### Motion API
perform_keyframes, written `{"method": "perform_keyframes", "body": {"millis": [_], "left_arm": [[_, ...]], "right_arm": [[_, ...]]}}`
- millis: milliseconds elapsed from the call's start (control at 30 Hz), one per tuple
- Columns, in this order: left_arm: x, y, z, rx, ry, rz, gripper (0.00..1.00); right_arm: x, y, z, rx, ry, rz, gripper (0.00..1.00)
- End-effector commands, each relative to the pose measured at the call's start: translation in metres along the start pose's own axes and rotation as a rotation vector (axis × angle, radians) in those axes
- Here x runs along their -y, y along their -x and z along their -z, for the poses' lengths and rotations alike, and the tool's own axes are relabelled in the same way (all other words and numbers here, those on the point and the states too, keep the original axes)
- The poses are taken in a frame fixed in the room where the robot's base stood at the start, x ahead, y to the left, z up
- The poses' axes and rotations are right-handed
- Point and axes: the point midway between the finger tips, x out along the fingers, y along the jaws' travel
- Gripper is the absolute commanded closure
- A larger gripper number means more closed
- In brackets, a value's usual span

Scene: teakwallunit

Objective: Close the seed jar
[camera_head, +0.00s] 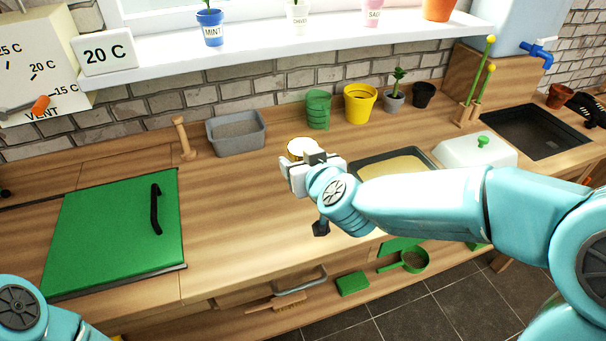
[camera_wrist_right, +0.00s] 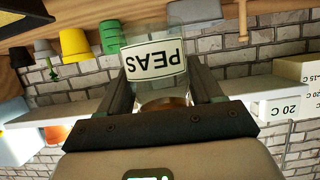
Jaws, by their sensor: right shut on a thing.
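The seed jar is clear glass with a white PEAS label (camera_wrist_right: 153,58). It shows between my right gripper's fingers in the upside-down right wrist view, and a brownish round part shows at its end nearer the palm. In the head view a pale round top with a golden rim (camera_head: 300,146) shows just behind my right gripper (camera_head: 300,172). I cannot tell whether this is a lid or an open mouth. My right gripper is shut on the jar, one finger on each side, over the counter. My left gripper is out of view; only part of my left arm shows.
On the wooden counter (camera_head: 230,220) are a green lid panel (camera_head: 115,230) at left, a grey tub (camera_head: 237,133), a green cup (camera_head: 318,110) and a yellow pot (camera_head: 360,104) behind, and a dark tray (camera_head: 432,157) at right. The counter's middle left is clear.

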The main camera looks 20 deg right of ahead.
Motion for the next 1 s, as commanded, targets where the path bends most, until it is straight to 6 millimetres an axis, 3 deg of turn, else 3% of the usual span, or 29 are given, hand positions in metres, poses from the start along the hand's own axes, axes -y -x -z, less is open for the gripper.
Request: {"method": "perform_keyframes", "body": {"millis": [33, 100, 400, 900, 933, 1000], "left_arm": [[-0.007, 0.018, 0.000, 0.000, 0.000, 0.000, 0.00], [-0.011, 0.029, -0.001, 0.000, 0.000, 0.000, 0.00], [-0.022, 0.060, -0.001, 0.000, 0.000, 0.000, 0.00], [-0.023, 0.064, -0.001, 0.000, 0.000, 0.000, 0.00], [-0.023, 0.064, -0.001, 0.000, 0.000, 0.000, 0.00], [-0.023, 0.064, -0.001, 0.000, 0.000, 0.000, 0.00]], "right_arm": [[0.000, 0.010, 0.026, -0.004, -0.002, 0.000, 0.75], [0.000, 0.018, 0.045, -0.004, -0.002, -0.001, 0.75], [0.000, 0.038, 0.093, -0.001, 0.000, -0.001, 0.75], [0.000, 0.041, 0.100, 0.000, 0.000, -0.001, 0.75], [0.000, 0.041, 0.100, 0.000, 0.000, -0.001, 0.38], [0.000, 0.041, 0.100, 0.000, 0.000, -0.001, 0.61]]}}
